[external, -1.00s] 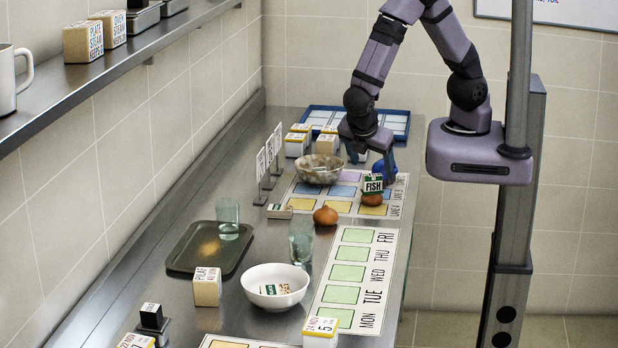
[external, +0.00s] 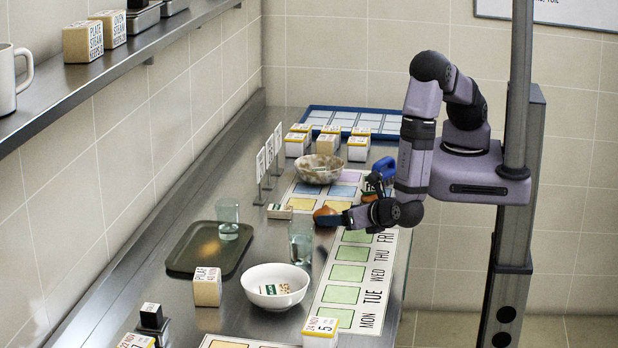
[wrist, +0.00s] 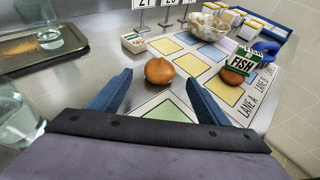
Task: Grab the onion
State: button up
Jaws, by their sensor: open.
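The onion (wrist: 159,71) is a round orange-brown bulb on the steel counter, beside the printed lane mat. In the external view the onion (external: 324,211) shows just past my fingertips, partly covered by them. My gripper (wrist: 158,90) is open in the wrist view, with its two blue fingers spread. The onion lies ahead of the fingers and roughly between them, with nothing held. In the external view my gripper (external: 330,219) is low over the counter and reaches left toward the onion.
A second brown bulb (wrist: 232,76) with a FISH sign (wrist: 243,62) stands to the right. A glass (wrist: 17,118) is close at the left, and a tray (wrist: 72,44) lies beyond it. A bowl (wrist: 208,27) and a blue object (wrist: 265,46) are farther back.

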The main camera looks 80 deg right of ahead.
aim_at(330, 213)
jog(key=shift+w+d+f, duration=0.1)
jog(key=shift+w+d, duration=0.1)
jog(key=shift+d, duration=0.05)
jog(key=shift+w+d+f+p, duration=0.1)
jog(key=shift+w+d+p, duration=0.2)
jog(key=shift+p, duration=0.1)
jog(key=p+x, duration=0.1)
jog(key=x, duration=0.2)
jog(key=shift+p, duration=0.35)
jog(key=shift+w+d+f, duration=0.4)
jog(key=shift+w+f, duration=0.05)
jog(key=c, duration=1.2)
jog(key=shift+r, duration=0.25)
jog(key=shift+r+b, duration=0.9)
jog(key=shift+r, duration=3.9)
